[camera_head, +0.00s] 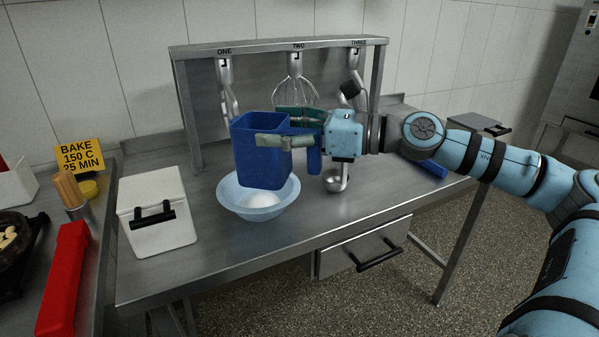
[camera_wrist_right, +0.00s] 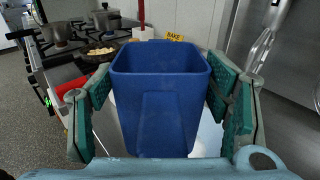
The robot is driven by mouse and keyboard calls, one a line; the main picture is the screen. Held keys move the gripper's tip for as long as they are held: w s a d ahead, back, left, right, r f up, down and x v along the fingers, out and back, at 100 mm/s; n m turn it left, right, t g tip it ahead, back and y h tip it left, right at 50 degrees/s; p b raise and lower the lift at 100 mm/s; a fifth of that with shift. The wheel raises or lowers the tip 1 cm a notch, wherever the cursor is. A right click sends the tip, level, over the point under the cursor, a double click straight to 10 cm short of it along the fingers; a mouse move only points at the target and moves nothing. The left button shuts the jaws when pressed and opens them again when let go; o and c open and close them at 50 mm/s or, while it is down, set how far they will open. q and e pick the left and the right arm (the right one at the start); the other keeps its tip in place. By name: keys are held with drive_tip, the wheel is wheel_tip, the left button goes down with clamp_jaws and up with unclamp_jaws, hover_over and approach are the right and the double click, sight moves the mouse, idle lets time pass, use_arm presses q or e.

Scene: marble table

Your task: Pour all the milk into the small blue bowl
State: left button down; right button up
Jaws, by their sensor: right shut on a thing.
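A dark blue jug (camera_head: 261,152) with a handle is held nearly upright by my right gripper (camera_head: 290,138). In the right wrist view the jug (camera_wrist_right: 160,95) stands between the green finger pads, which are closed on its sides. The jug is just above the light blue bowl (camera_head: 232,203) and covers its back part. White contents (camera_head: 262,201) show in the bowl; I cannot tell whether they are liquid. The inside of the jug is hidden, and no stream shows. My left gripper is not in view.
A steel table (camera_head: 215,251) carries a white lidded box (camera_head: 155,215) on the left. A red object (camera_head: 62,280) is on the left counter. The front right tabletop is clear.

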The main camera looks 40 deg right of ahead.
drive_tip(key=d, duration=0.1)
drive_tip(key=d+r+m+t+h+b, duration=0.1)
drive_tip(key=shift+w+d+t+h, duration=0.2)
drive_tip(key=shift+d+t+h, duration=0.1)
drive_tip(key=shift+d, duration=0.05)
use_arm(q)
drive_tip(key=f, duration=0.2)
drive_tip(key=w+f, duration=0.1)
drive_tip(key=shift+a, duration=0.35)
use_arm(e)
drive_tip(key=shift+s+d+r+m+h, duration=0.1)
drive_tip(key=shift+d+r+m+h, duration=0.15)
drive_tip(key=shift+d+r, duration=0.3)
drive_tip(key=shift+s+d+r+m+h, duration=0.15)
drive_tip(key=shift+d+r+m, duration=0.2)
drive_tip(key=shift+r, duration=0.35)
drive_tip(key=shift+w+a+f, duration=0.1)
drive_tip(key=shift+a, duration=0.1)
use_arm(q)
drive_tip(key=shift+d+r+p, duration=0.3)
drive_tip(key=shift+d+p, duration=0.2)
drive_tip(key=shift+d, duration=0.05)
use_arm(e)
wheel_tip(320, 180, down, 3)
drive_tip(key=shift+d+f+g+h, duration=0.15)
drive_tip(key=shift+g+h, duration=0.15)
drive_tip(key=shift+g, duration=0.1)
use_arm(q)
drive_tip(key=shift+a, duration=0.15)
